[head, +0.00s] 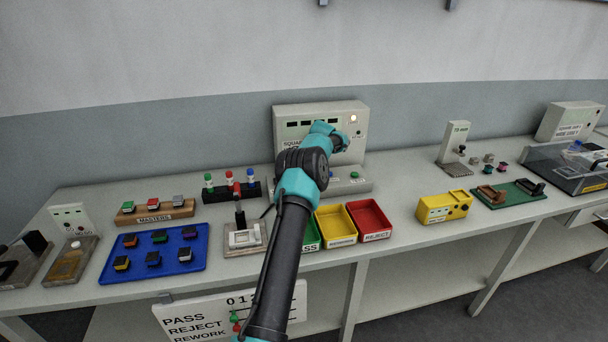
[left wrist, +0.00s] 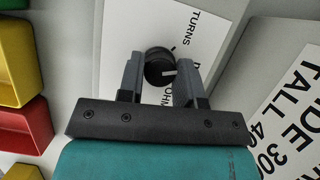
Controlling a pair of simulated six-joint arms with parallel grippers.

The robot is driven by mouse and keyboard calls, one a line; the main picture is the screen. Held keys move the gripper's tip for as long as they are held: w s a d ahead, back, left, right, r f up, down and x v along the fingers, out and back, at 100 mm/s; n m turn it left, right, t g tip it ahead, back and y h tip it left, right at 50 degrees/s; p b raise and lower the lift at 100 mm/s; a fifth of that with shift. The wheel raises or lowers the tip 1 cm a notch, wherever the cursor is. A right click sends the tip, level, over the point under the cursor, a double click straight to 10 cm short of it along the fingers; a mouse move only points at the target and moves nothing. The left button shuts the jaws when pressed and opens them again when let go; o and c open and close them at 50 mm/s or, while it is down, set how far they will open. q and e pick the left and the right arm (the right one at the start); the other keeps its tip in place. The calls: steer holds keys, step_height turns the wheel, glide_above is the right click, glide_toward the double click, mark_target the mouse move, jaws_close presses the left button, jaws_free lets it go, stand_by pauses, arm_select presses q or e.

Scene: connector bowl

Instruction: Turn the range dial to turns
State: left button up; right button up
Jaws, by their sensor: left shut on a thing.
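In the head view the left gripper (head: 341,140) is at the front of the tester box (head: 280,118), and my arm hides the dial there. My right gripper is not in view.
Green, yellow (head: 335,222) and red (head: 370,220) trays stand below the tester. A blue tray (head: 195,262) with several connectors lies to the left, beside a wooden MASTERS rack (head: 155,212). A yellow meter (head: 443,207) stands right of the red tray.

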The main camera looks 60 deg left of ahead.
arm_select(q)
steer(key=n+h, duration=0.2)
steer(key=n, duration=0.2)
steer(key=shift+n, duration=0.4)
stand_by(0.4)
steer(key=o, duration=0.9)
steer(key=shift+a, duration=0.1)
